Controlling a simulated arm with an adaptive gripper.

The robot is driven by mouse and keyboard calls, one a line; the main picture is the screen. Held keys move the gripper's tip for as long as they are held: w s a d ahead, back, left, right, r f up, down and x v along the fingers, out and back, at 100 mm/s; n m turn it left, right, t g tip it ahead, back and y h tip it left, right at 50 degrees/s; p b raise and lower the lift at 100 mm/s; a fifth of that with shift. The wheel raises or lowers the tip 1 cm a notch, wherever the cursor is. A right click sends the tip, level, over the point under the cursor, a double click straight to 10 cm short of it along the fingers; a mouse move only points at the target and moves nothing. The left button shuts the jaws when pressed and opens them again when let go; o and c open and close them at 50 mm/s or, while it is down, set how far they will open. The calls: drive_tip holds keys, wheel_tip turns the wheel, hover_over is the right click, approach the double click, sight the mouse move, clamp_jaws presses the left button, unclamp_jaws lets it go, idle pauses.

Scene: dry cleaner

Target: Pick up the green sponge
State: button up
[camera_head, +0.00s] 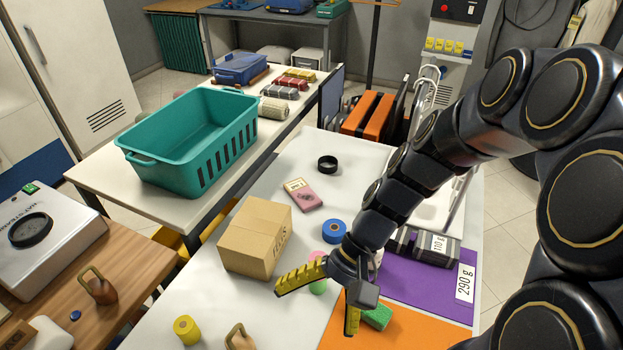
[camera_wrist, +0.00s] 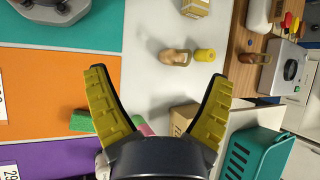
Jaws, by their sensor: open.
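The green sponge (camera_head: 378,317) lies on the table where the orange mat (camera_head: 365,338) meets the purple mat (camera_head: 425,290). My gripper (camera_head: 315,311) is open and empty above the table, with its yellow fingers spread. In the head view the sponge is just right of the nearer finger, which hides its left edge. In the wrist view the sponge (camera_wrist: 82,120) lies left of the left finger, outside the space between the fingers (camera_wrist: 158,75), partly covered by that finger. The height of my gripper above it is hard to tell.
A cardboard box (camera_head: 255,237) stands left of my gripper. Blue tape (camera_head: 334,231), a pink box (camera_head: 303,195) and a black ring (camera_head: 327,163) lie behind. Yellow tape (camera_head: 186,329) is at front left. A teal basket (camera_head: 190,140) stands beyond.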

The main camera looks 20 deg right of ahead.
drive_tip(key=w+d+f+m+t+y, duration=0.3)
drive_tip(key=w+d+f+m+t, duration=0.15)
drive_tip(key=d+m, duration=0.2)
drive_tip(key=m+t, duration=0.6)
drive_tip(key=m, duration=0.4)
hover_over(390, 319)
drive_tip(key=a, duration=0.2)
drive_tip(key=f, duration=1)
drive_tip(key=shift+w+a+f, duration=0.15)
drive_tip(key=shift+w+a, duration=0.05)
drive_tip(key=shift+w, duration=0.15)
drive_tip(key=s+d+f+m+t+h, duration=0.1)
drive_tip(key=f+m, duration=0.1)
drive_tip(key=s+d+f+m+t+h, duration=0.1)
drive_tip(key=f, duration=0.1)
drive_tip(key=s+d+f+m+t+h, duration=0.1)
drive_tip(key=s+f+m, duration=0.1)
drive_tip(key=shift+d+f+m, duration=0.2)
drive_tip(key=shift+d+m, duration=0.15)
drive_tip(key=shift+d, duration=0.05)
drive_tip(key=shift+f, duration=0.2)
drive_tip(key=shift+x, duration=3.75)
drive_tip(key=shift+w+r, duration=0.1)
drive_tip(key=shift+r, duration=0.1)
drive_tip(key=c, duration=0.9)
